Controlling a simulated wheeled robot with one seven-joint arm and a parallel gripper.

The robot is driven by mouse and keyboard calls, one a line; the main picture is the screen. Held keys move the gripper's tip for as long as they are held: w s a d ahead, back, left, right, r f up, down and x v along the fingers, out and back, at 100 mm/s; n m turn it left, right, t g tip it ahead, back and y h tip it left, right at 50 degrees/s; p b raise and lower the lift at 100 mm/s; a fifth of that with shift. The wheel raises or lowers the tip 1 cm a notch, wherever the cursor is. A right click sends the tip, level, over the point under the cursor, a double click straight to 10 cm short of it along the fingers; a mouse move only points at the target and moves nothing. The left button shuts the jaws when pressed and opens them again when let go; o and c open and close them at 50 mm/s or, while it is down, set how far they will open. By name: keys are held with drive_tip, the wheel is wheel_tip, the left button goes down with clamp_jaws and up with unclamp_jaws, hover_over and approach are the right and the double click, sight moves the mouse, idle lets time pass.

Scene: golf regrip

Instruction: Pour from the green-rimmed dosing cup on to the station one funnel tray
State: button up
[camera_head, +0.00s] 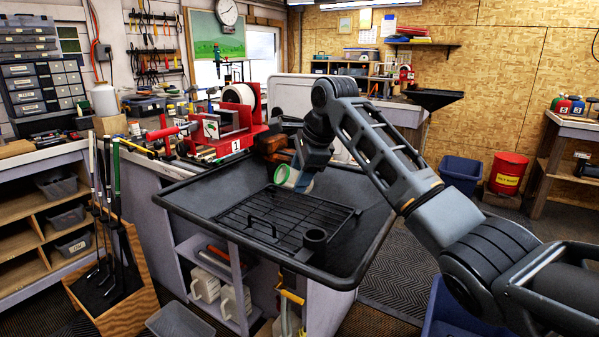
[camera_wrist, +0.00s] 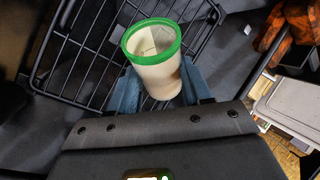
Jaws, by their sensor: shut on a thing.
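The green-rimmed dosing cup (camera_head: 281,175) is pale with a bright green rim. My gripper (camera_head: 299,181) is shut on it and holds it above the back part of the black tray. In the wrist view the cup (camera_wrist: 158,74) sits between my two blue-grey fingers (camera_wrist: 160,88). In the head view its mouth faces left, so it looks tilted; its contents are unclear. The black funnel tray (camera_head: 190,203) has a raised rim and a wire rack (camera_head: 284,215) lying in it. The rack also shows behind the cup in the wrist view (camera_wrist: 87,45).
A red vise with a "1" sign (camera_head: 236,143) stands behind the tray. Golf clubs stand in a wooden box (camera_head: 118,270) at left. A blue bin (camera_head: 461,172) and red drum (camera_head: 508,173) stand back right.

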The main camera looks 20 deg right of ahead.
drive_tip(key=shift+s+r+h+p, duration=0.1)
drive_tip(key=shift+r+h+p, duration=0.25)
drive_tip(key=shift+p, duration=0.3)
drive_tip(key=shift+h+p, duration=0.45)
drive_tip(key=shift+p, duration=0.5)
idle(0.6)
drive_tip(key=shift+n+h+p, duration=0.4)
drive_tip(key=shift+h+p, duration=0.45)
drive_tip(key=shift+h, duration=0.05)
idle(1.5)
drive_tip(key=shift+a+h+p, duration=0.1)
drive_tip(key=shift+h+p, duration=0.4)
drive_tip(key=shift+h, duration=0.3)
idle(2.0)
drive_tip(key=shift+n+t, duration=0.3)
idle(0.3)
